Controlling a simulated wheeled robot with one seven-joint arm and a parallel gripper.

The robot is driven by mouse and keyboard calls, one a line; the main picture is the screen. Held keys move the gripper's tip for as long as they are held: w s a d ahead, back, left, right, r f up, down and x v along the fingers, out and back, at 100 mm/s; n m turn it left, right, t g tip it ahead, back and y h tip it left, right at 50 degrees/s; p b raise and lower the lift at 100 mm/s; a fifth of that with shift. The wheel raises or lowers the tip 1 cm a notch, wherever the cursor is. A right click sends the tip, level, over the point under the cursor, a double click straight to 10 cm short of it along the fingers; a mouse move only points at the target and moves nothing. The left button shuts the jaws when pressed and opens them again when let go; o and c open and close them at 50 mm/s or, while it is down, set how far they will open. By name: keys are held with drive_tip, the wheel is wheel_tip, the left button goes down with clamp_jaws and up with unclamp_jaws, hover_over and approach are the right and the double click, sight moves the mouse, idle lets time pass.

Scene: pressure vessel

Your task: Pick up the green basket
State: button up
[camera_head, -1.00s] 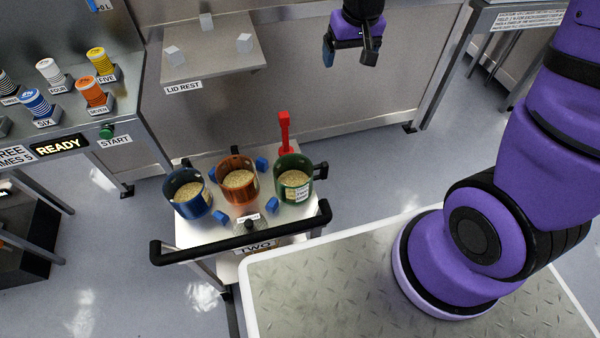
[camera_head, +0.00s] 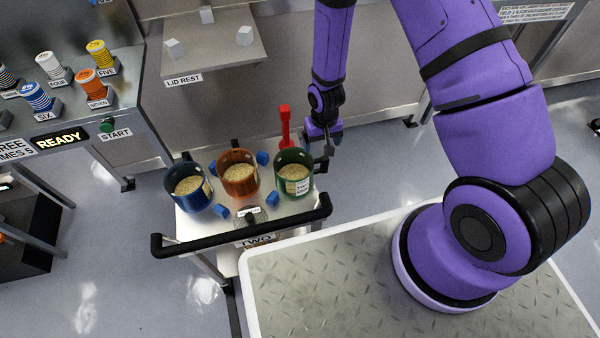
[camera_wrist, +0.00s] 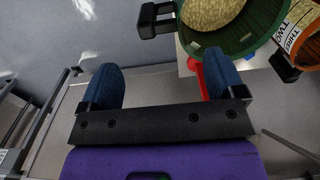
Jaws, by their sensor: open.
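The green basket (camera_head: 294,174) stands upright at the right end of a small cart's top, filled with pale grains and bearing a white label. In the wrist view the green basket (camera_wrist: 250,38) is at the top, partly cut off, with a black handle block (camera_wrist: 157,18) sticking out on its left. My gripper (camera_head: 325,150) is just right of and behind the basket, beside its handle. In the wrist view my gripper (camera_wrist: 158,88) shows two blue finger pads spread apart with nothing between them. The handle lies ahead of the fingertips, apart from them.
A copper basket (camera_head: 238,173) and a blue basket (camera_head: 188,187) stand left on the cart, with blue blocks between. A red upright post (camera_head: 285,126) is behind the green basket. The cart has a black push bar (camera_head: 240,232). A lid rest shelf (camera_head: 212,50) stands behind.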

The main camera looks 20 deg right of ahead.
sight(321, 159)
drive_tip(key=shift+d+f, duration=0.2)
drive_tip(key=shift+f, duration=5.3)
drive_tip(key=c, duration=1.2)
drive_tip(key=shift+r, duration=0.1)
